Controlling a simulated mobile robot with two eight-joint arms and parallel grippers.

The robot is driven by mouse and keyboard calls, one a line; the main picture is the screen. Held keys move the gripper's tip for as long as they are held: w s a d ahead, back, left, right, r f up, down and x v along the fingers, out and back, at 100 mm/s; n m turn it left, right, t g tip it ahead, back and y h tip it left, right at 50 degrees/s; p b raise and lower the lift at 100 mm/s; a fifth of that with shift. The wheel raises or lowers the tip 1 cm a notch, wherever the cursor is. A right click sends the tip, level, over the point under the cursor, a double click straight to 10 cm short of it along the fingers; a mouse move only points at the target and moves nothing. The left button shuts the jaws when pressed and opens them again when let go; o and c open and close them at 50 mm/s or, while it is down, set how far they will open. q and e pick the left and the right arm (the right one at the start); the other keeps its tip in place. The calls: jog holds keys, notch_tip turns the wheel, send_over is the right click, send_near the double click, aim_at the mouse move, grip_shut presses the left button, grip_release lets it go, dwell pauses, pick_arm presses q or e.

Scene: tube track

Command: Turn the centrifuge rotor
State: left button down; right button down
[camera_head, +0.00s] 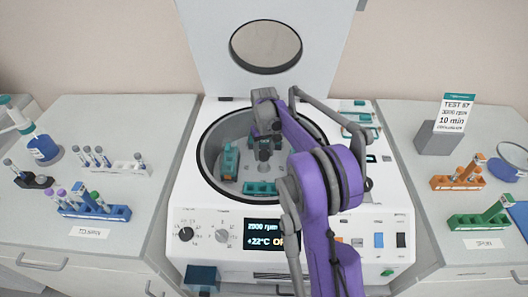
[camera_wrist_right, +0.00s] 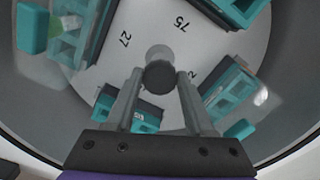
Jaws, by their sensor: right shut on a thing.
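The centrifuge (camera_head: 190,195) stands open in the middle of the head view, its lid (camera_head: 210,45) raised at the back. Inside the bowl is the rotor, a pale disc (camera_wrist_right: 205,50) with numbers such as 27 and 75, carrying teal buckets (camera_head: 230,160) around its edge. A dark round hub knob (camera_wrist_right: 160,77) rises at its centre. My right gripper (camera_head: 265,142) reaches down into the bowl. In the right wrist view its fingers (camera_wrist_right: 158,84) are closed on the hub knob, one on each side. My left gripper is not in view.
Right bench: orange rack (camera_head: 458,181), green rack (camera_head: 480,221) and a "TEST 57, 10 min" sign (camera_head: 456,113).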

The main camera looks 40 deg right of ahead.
jog(key=shift+m, duration=0.4)
jog(key=m, duration=0.3)
jog(key=shift+m+b, duration=0.3)
jog(key=shift+b, duration=0.1)
jog(key=m, duration=0.4)
jog(key=shift+m, duration=0.3)
jog(key=m+b, duration=0.1)
jog(key=m, duration=0.3)
jog(key=shift+w, duration=0.1)
jog(key=m, duration=0.4)
jog(key=shift+m, duration=0.3)
jog(key=shift+c, duration=1.3)
grip_release()
